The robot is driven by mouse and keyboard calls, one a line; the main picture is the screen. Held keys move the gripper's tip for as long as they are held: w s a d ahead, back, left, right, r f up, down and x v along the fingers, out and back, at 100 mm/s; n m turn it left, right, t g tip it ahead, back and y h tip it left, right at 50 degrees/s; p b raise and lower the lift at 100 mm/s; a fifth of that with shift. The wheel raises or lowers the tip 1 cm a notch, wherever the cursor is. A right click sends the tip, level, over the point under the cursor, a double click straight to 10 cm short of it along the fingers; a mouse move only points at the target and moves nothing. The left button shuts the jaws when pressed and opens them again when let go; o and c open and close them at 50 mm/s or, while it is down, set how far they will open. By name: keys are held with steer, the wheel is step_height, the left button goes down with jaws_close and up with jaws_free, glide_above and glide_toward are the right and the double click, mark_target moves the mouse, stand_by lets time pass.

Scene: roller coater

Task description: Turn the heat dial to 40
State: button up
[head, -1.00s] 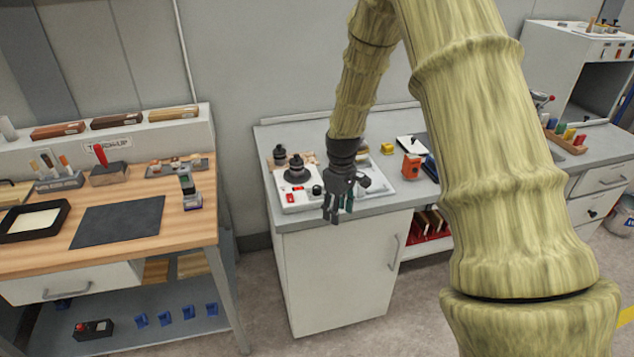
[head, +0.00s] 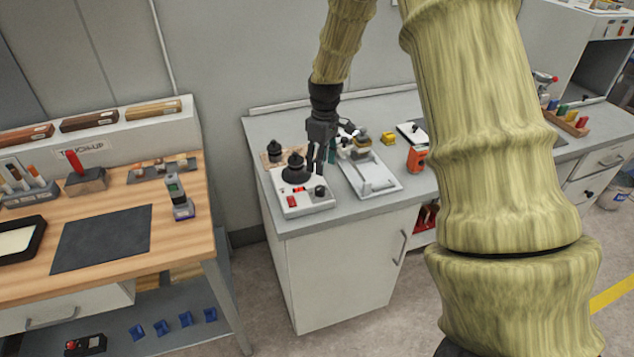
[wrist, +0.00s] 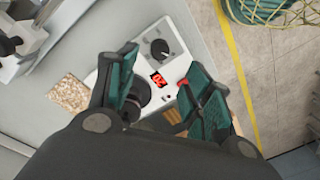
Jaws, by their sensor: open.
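A white control unit (head: 305,205) sits on the grey bench top. On its front right is a small black dial (head: 320,191), with a red lit display (head: 299,189) to its left. In the wrist view the dial (wrist: 160,48) lies ahead of the fingertips; the display (wrist: 158,79) seems to read 20, seen rotated. My gripper (head: 318,167) is above the unit, pointing down. In the wrist view its green-padded fingers (wrist: 158,92) are apart with nothing held. The left finger partly hides a black round part of the unit.
A black knobbed piece (head: 295,160) stands on the unit, and another (head: 275,150) behind on a speckled mat (head: 270,161). An orange device (head: 417,157) lies farther right. The bench's front edge is close.

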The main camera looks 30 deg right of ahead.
mark_target(321, 187)
steer(key=f+p, duration=0.1)
steer(key=f, duration=0.3)
steer(key=f+p, duration=0.1)
steer(key=f, duration=0.2)
steer(key=shift+s+a+p, duration=0.15)
steer(key=shift+s+p, duration=0.1)
steer(key=shift+p, duration=0.05)
steer(key=shift+f+p, duration=0.3)
steer(key=shift+f, duration=0.85)
steer(key=shift+a, duration=0.1)
steer(key=shift+c, duration=0.2)
steer(key=shift+w, duration=0.1)
steer(key=c, duration=1)
